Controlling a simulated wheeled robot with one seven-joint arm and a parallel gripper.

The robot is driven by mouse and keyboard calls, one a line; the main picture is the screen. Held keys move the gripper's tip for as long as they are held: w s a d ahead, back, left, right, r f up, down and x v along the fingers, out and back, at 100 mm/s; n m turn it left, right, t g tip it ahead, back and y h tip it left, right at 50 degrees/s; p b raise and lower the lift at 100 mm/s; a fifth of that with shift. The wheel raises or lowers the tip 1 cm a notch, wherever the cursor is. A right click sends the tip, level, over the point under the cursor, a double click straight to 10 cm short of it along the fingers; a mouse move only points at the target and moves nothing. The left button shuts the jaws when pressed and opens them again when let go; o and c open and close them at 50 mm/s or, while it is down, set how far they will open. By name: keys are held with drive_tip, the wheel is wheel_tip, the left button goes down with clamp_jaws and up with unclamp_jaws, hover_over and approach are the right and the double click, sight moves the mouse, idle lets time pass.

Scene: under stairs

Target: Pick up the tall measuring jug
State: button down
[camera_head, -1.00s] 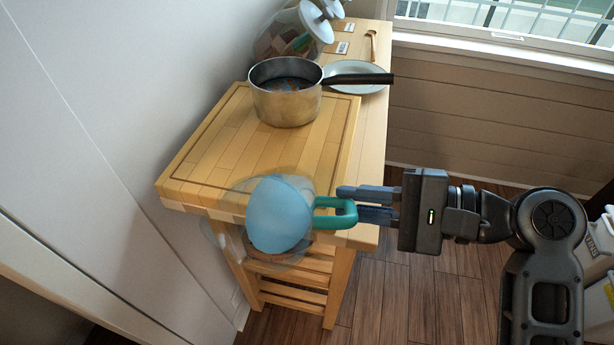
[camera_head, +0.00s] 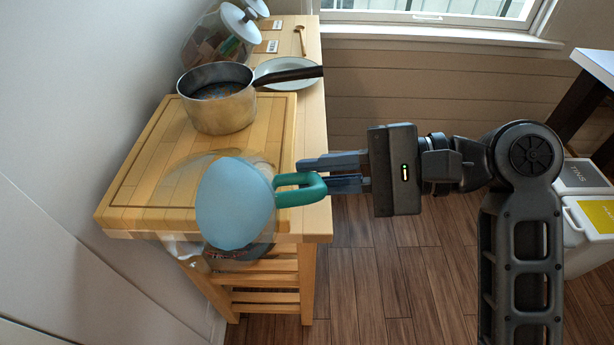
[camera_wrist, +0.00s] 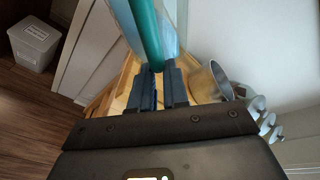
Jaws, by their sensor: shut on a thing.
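The tall measuring jug (camera_head: 235,203) is clear with a light blue part and a teal handle (camera_head: 300,189). In the head view it is in front of the near edge of the wooden cart, tilted, and seems to be held in the air. My gripper (camera_head: 312,175) reaches in from the right, shut on the teal handle. In the wrist view the handle (camera_wrist: 147,35) rises between my fingers (camera_wrist: 158,88), with the clear wall of the jug around it. The jug's far side is out of that view.
The cart's cutting board (camera_head: 140,190) holds a steel pot (camera_head: 218,108) with a dark handle. A plate (camera_head: 275,80), a wooden spoon (camera_head: 301,40) and lidded jars (camera_head: 215,45) stand behind. A wall is close on the left. Bins (camera_head: 585,215) stand at the right.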

drive_tip(key=s+d+r, duration=0.3)
drive_tip(key=d+r, duration=0.2)
drive_tip(key=d, duration=0.3)
drive_tip(key=shift+s+d+r, duration=0.3)
drive_tip(key=shift+s+r, duration=0.05)
